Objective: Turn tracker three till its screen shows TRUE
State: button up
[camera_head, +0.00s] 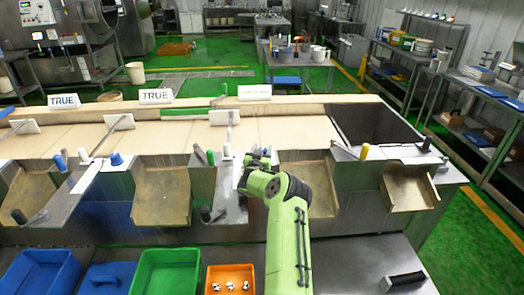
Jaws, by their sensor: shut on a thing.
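Three screens stand along the back of the long bench. The left screen (63,101) and the middle screen (157,96) both read TRUE. The third screen (254,92) has fainter, smaller text that I cannot read. My gripper (258,157) is at the bench's front edge, below and in front of the third screen. It is shut on a part of tracker three there, but the gripper and arm hide most of that part.
Blue posts (116,159) and a yellow post (365,151) stand along the bench front, with dark handles and chutes between them. Blue, green (165,272) and orange (230,279) bins sit in front at the left. Shelves (480,100) line the right side.

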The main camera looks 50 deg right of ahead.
jog(key=o, duration=1)
jog(key=shift+c, duration=0.2)
